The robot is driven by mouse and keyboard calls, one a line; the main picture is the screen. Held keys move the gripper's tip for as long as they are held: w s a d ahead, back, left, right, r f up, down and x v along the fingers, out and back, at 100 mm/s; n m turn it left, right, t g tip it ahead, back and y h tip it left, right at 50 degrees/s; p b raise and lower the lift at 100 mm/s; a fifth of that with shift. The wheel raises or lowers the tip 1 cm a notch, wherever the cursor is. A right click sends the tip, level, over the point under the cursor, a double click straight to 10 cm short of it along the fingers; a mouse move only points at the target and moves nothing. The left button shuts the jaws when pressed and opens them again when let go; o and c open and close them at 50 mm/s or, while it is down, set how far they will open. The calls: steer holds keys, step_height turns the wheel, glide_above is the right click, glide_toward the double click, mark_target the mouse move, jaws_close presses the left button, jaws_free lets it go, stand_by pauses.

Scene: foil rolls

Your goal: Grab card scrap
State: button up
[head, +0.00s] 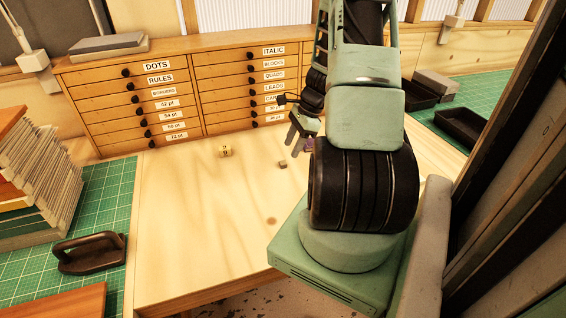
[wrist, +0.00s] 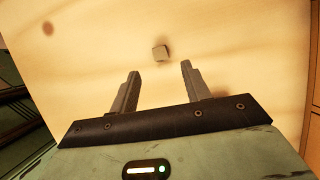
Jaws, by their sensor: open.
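A small grey-brown piece (head: 283,164), the likeliest card scrap, lies on the pale wooden tabletop (head: 190,225) in front of the drawer cabinet. It also shows in the wrist view (wrist: 160,53) as a small grey block, just beyond the fingertips and between their lines. I cannot tell its material. My gripper (head: 298,147) is open and empty, above the table close behind the piece in the head view. In the wrist view my gripper (wrist: 160,68) has both fingers spread apart, with bare wood between them. My arm hides part of the table on the right.
A small purple thing (head: 308,145) shows beside the gripper, partly hidden. The labelled drawer cabinet (head: 185,90) stands behind. A dark handled tool (head: 90,252) lies at left. The table's front middle is clear.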

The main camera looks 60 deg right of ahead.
mark_target(284, 162)
steer(key=shift+p+x, duration=1)
steer(key=shift+x, duration=1.75)
steer(key=shift+w, duration=0.15)
jaws_close()
